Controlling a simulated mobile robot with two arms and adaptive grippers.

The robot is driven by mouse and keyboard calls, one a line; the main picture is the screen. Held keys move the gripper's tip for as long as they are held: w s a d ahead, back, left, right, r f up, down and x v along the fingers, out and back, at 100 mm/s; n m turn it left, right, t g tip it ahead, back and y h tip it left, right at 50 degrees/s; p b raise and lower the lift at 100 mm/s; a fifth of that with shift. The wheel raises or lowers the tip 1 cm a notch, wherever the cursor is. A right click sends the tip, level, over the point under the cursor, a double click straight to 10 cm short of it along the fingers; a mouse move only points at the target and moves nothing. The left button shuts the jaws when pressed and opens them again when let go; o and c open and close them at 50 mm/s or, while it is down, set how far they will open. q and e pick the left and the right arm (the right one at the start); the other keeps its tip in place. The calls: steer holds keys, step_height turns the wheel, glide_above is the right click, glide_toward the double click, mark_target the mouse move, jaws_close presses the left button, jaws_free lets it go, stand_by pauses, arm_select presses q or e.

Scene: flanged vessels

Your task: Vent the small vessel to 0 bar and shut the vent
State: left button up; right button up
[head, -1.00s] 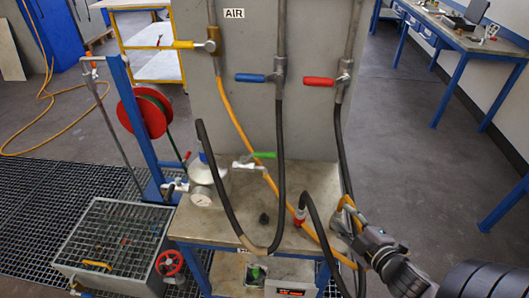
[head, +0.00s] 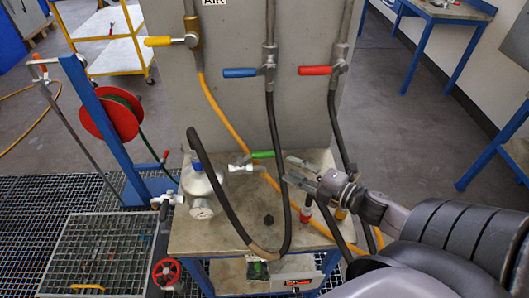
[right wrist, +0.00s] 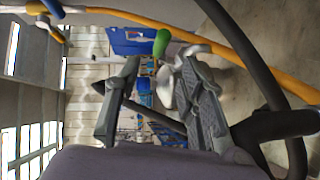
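The small silver vessel (head: 200,182) stands on the bench top, with a blue part (head: 197,160) on top and a round gauge (head: 202,208) at its front. A silver valve (head: 240,168) with a green handle (head: 262,154) sits to its right. My right gripper (head: 287,169) is open and empty, its fingers pointing left, just right of the green handle and apart from it. In the right wrist view, the green handle (right wrist: 161,42) shows beyond the two spread fingers (right wrist: 157,62). The gauge reading is too small to tell. My left gripper is out of view.
A black hose (head: 274,200) hangs close by the fingertips. An orange hose (head: 215,110) runs behind. Yellow (head: 158,41), blue (head: 240,72) and red (head: 315,70) valve handles are on the panel above. A red-collared fitting (head: 306,212) stands below the gripper.

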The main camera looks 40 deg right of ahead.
mark_target(268, 156)
steer(key=p+x, duration=0.2)
steer(key=x, duration=0.8)
steer(key=shift+w+d, duration=0.1)
steer(key=shift+w, duration=0.05)
steer(key=shift+w+f, duration=0.2)
steer(key=shift+w, duration=0.25)
steer(key=shift+s, duration=0.1)
steer(key=shift+c, duration=0.6)
jaws_close()
